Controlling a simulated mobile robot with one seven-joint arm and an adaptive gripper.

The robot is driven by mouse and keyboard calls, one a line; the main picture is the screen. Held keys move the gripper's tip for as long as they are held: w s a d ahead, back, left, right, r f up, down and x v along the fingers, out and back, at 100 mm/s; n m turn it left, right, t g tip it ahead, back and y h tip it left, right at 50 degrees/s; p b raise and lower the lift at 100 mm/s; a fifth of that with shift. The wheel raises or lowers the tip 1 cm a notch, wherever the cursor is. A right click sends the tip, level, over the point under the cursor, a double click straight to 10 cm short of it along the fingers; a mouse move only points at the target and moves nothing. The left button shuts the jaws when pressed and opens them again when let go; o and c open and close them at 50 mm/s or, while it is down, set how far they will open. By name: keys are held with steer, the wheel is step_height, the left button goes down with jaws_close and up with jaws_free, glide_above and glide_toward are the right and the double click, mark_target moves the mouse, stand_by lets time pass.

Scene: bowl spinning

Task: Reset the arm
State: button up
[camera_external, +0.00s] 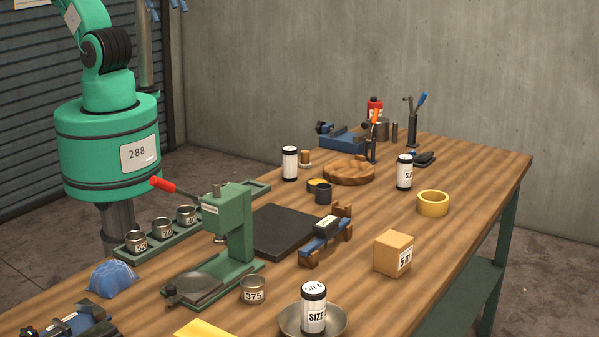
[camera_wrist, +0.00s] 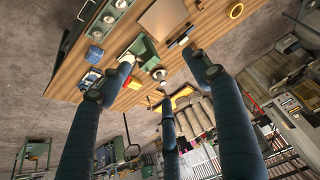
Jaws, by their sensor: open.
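My gripper (camera_wrist: 162,82) is open in the wrist view, with its dark blue fingers spread apart and nothing between them. In the external view only small blue parts of it (camera_external: 178,5) show at the top edge, high above the floor and beside the table's far left end. My green arm rises at the upper left and is cut off by the top of the picture. A metal bowl (camera_external: 341,323) stands at the front of the table with a SIZE can (camera_external: 313,304) upright in it. My gripper is well away from both.
The right side of the tabletop is mostly clear.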

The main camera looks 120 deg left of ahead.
steer(key=shift+f, duration=0.1)
step_height(320, 180, down, 17)
steer(key=b, duration=1.7)
